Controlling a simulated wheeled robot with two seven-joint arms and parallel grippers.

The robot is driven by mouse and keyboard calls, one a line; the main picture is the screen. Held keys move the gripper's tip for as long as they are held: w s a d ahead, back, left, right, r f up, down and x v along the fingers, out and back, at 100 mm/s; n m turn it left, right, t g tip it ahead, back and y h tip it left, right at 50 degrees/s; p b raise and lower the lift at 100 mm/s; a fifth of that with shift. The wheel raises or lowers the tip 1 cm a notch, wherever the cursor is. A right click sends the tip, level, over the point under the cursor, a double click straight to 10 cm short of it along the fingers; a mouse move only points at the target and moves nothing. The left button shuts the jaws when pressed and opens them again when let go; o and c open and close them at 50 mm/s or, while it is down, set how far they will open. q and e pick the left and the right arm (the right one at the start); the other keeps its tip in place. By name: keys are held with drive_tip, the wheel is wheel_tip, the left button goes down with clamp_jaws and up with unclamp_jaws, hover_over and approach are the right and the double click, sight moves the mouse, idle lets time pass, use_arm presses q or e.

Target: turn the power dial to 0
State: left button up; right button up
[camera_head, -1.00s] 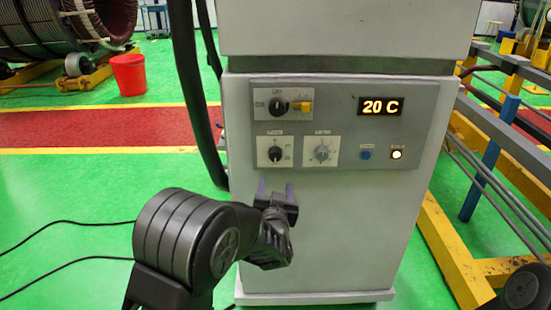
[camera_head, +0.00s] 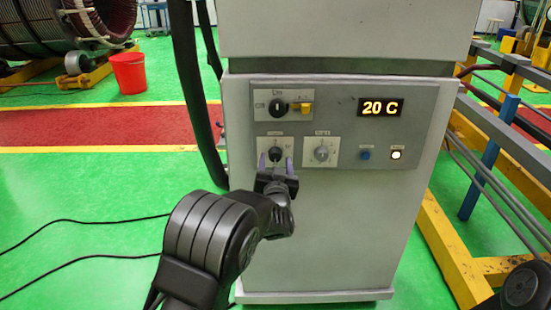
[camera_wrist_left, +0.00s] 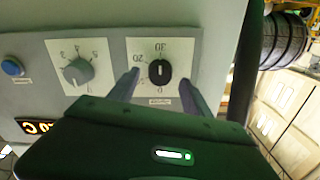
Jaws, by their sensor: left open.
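The cabinet's control panel (camera_head: 345,125) carries several controls. A black dial (camera_head: 275,154) sits on a white plate at the lower left; in the left wrist view this dial (camera_wrist_left: 160,71) has a scale with numbers such as 20 and 30. A grey dial (camera_head: 321,154) is to its right, and it also shows in the left wrist view (camera_wrist_left: 77,72). Which one is the power dial I cannot read. My left gripper (camera_head: 275,165) is open, its two purple-grey fingers on either side of the black dial, apart from it. My right gripper is not in view.
A black switch (camera_head: 278,107) with a yellow part is above the dials. A display (camera_head: 380,107) reads 20 C. A blue button (camera_head: 365,155) and lit white button (camera_head: 396,155) are to the right. A yellow frame (camera_head: 450,245) stands right of the cabinet.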

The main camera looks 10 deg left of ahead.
use_arm(q)
drive_tip(key=shift+x, duration=0.85)
drive_tip(key=shift+c, duration=0.6)
clamp_jaws()
